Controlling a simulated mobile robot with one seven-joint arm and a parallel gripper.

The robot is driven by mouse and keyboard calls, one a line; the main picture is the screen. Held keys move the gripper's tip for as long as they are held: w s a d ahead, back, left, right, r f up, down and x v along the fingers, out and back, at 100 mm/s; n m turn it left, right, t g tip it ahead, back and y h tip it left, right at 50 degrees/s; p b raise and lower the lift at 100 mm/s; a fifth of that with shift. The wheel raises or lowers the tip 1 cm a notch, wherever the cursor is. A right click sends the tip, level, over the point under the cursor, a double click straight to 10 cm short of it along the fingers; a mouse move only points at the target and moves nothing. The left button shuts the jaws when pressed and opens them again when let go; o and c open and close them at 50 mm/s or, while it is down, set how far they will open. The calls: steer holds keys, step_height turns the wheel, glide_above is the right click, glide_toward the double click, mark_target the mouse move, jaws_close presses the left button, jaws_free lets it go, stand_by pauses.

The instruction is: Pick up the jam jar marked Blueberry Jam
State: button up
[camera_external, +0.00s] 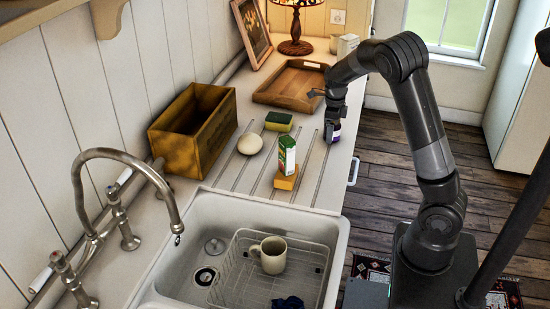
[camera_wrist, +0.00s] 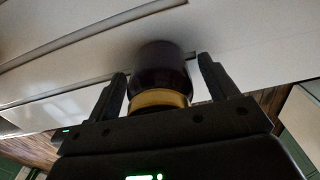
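A small dark jar (camera_external: 333,133) with a purplish label stands on the counter near its front edge, below my gripper (camera_external: 330,112) in the external view. In the wrist view, the dark jar (camera_wrist: 160,68) with a gold lid band (camera_wrist: 160,98) lies between the two fingers of my gripper (camera_wrist: 165,80). The fingers are open around it, with a light gap showing at the right side. The label's words cannot be read in either view.
A wooden tray (camera_external: 268,88) lies behind the jar. The sink (camera_external: 207,212) is in front.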

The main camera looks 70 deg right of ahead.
steer(key=c, duration=1.2)
steer(key=shift+c, duration=0.2)
